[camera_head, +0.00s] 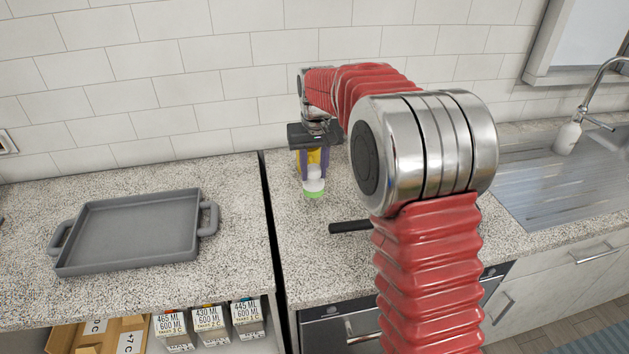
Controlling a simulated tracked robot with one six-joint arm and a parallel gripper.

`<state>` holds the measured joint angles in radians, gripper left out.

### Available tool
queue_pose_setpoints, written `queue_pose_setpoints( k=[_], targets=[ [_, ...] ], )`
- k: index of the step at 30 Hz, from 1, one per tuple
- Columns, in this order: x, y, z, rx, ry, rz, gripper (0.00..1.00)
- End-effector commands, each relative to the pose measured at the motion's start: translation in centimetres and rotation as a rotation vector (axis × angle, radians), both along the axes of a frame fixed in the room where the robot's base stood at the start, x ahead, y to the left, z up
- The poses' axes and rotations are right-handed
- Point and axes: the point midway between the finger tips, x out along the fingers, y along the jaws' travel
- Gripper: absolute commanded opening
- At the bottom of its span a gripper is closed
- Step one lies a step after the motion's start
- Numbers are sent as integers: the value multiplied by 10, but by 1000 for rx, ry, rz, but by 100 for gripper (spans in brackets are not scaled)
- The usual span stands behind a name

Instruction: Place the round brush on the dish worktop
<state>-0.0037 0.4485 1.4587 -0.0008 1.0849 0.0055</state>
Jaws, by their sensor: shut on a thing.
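My gripper (314,169) points down over the worktop right of the dark gap, its purple fingers shut on a small yellow, white and green thing (314,182). This looks like the round brush, with its green end lowest; the fingers hide part of it. I cannot tell whether it touches the surface. The left worktop (238,235) is speckled stone and bears a grey rectangular dish (130,230) with two side handles. The right worktop (290,255) is also speckled.
A black handle (350,227) lies behind my arm, its rest hidden. A dark gap (272,230) parts the worktops. A sink with tap (590,100) and a white bottle (567,138) are at right. Boxes (210,325) stand below left. Bare stone surrounds the grey dish.

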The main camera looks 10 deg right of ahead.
Motion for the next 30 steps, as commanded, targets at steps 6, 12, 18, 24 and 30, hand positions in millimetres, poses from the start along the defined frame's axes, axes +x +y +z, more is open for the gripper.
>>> queue_pose_setpoints(
  k=[6,12,18,24,30],
  targets=[
    [0,0,-2,0,1,0,10],
    [0,0,-25,0,3,0,10],
    [0,0,-37,0,-1,-1,10],
    [0,0,-37,0,-1,-1,10],
    [0,0,-39,0,0,-1,37]
  ],
)
